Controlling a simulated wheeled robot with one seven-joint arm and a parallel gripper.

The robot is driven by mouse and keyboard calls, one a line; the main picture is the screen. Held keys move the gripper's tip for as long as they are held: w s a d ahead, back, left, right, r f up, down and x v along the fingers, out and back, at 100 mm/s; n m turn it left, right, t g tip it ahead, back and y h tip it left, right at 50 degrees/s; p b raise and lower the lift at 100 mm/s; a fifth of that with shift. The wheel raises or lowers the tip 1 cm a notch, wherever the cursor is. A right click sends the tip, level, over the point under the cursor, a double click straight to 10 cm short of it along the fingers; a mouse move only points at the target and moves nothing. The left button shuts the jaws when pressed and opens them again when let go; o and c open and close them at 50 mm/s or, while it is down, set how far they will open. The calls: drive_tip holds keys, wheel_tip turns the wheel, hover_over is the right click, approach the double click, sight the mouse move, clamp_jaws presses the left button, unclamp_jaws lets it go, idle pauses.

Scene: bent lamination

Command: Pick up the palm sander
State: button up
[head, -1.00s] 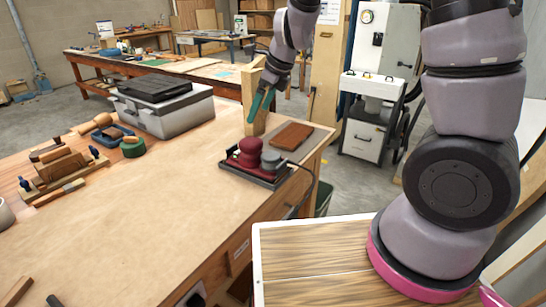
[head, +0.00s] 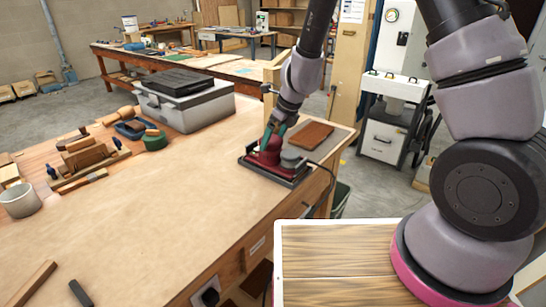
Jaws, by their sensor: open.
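The palm sander (head: 268,158) is dark red with a grey part (head: 292,158) beside it, and it sits on a dark flat base or tray (head: 272,174) near the right edge of the workbench. My gripper (head: 270,138) is open, with its green fingers pointing down at the top of the red sander. The fingers overlap the sander's upper part in the picture. I cannot tell whether they touch it. The far finger is partly hidden.
A reddish-brown block (head: 312,134) lies on a grey mat just right of my gripper. A grey toolbox (head: 185,108) stands behind to the left. Hand planes and wooden tools (head: 88,158) lie at the left. The middle of the workbench (head: 160,220) is clear.

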drive_tip(key=shift+w+a+f, duration=0.1)
drive_tip(key=shift+f, duration=0.3)
drive_tip(key=c, duration=1.5)
drive_tip(key=shift+r, duration=0.1)
clamp_jaws()
drive_tip(key=shift+a+r, duration=0.1)
